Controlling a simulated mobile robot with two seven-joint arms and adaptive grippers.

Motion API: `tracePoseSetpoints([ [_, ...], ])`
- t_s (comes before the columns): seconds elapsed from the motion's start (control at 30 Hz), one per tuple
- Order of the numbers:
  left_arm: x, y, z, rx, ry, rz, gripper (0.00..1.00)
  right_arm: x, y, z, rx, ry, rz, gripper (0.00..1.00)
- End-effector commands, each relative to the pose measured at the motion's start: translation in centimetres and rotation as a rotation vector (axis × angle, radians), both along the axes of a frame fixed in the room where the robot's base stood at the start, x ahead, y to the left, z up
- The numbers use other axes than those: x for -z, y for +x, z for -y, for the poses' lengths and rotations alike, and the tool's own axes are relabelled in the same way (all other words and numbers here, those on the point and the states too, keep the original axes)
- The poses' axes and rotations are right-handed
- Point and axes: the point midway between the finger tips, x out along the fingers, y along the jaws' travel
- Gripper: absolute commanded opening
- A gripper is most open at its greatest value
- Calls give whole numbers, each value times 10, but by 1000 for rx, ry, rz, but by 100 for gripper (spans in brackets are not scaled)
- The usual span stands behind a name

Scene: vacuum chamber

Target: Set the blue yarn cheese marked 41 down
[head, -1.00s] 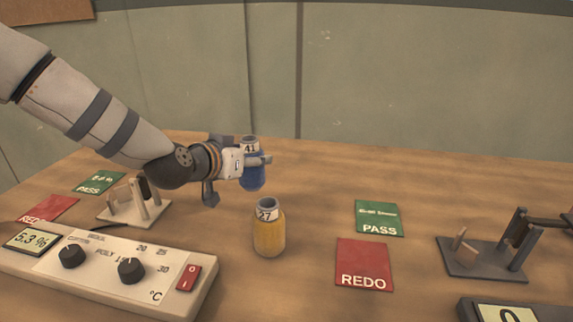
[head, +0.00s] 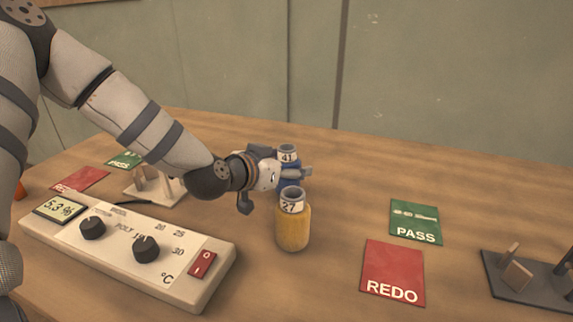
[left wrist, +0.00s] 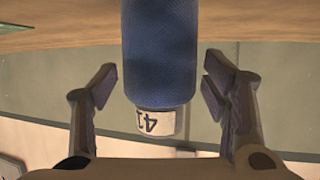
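The blue yarn cheese marked 41 (head: 288,157) is upright, just behind the yellow cheese marked 27 (head: 293,228) in the head view. Its lower end is hidden there, so I cannot tell from that view whether it touches the table. My left gripper (head: 302,173) reaches it from the left, with its fingers around it. In the left wrist view the blue cheese (left wrist: 160,50) appears upside down between the fingers of the left gripper (left wrist: 160,82). Gaps show on both sides, so the gripper is open around it. My right gripper is not in view.
A control box (head: 120,243) with knobs and a red switch fills the front left. A green PASS card (head: 415,222) and a red REDO card (head: 393,272) lie right of the yellow cheese. A dark stand (head: 525,282) is at far right. The wooden table (head: 400,170) is clear behind the cards.

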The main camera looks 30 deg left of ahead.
Motion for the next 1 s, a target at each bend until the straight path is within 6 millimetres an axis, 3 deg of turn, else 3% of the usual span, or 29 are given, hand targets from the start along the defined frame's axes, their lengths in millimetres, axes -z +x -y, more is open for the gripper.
tracePoseSetpoints([
  [0.23, -6, 0, 0, 0, 0, 4, 68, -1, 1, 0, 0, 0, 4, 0],
  [0.37, -21, -21, 0, 0, -1, 13, 68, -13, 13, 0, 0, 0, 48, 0],
  [0.5, -41, -56, -1, 0, -1, 24, 68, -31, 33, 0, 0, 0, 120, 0],
  [0.7, -46, -96, -2, 2, 1, 7, 68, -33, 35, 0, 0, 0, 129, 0],
  [1.0, -49, -111, -2, -1, -1, 0, 68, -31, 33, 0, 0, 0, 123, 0],
])
